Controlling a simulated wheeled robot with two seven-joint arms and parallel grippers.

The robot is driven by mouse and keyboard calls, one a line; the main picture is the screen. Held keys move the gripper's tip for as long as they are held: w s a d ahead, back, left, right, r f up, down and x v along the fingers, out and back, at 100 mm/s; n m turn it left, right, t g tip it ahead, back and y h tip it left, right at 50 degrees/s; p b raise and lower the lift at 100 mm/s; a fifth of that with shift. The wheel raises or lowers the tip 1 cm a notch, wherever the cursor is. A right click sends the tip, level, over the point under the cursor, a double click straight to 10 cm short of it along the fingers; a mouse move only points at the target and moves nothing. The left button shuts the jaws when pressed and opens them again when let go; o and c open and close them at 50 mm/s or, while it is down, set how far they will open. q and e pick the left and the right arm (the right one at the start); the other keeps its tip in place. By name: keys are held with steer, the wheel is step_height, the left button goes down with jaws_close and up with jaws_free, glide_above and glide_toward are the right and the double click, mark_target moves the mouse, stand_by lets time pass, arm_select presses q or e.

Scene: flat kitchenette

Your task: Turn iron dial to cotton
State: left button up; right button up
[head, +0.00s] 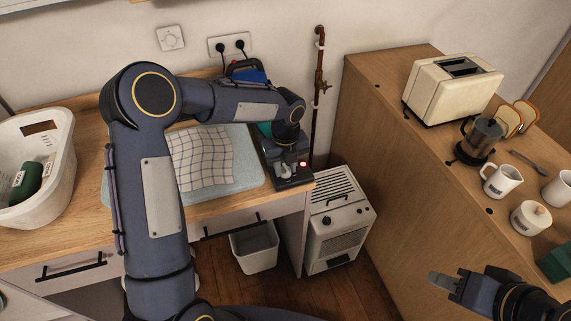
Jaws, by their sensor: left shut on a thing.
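The iron (247,74), blue with a black handle, shows behind my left arm at the back of the counter. A dark iron base (302,178) with a lit red lamp (303,163) stands at the counter's right end. My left gripper (284,170) reaches down onto this base and is shut on what looks like the pale dial there. The dial's marks are too small to read, and the wrist partly hides the base. My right gripper (442,281) is at the lower right, apart from everything; its finger gap does not show clearly.
A checked cloth (205,158) lies on a pale blue mat (246,172) left of the base. A white basket (58,190) stands far left. A heater (338,232) and a bin (254,246) are below. A toaster (450,92) and mugs stand on the right cabinet.

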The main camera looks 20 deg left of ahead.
mark_target(285, 167)
arm_select(q)
steer(key=shift+m, duration=0.4)
steer(key=o, duration=1)
steer(key=shift+c, duration=0.2)
steer(key=shift+r, duration=0.15)
step_height(285, 167, up, 8)
steer(key=shift+f+b, duration=0.2)
steer(key=shift+b, duration=0.25)
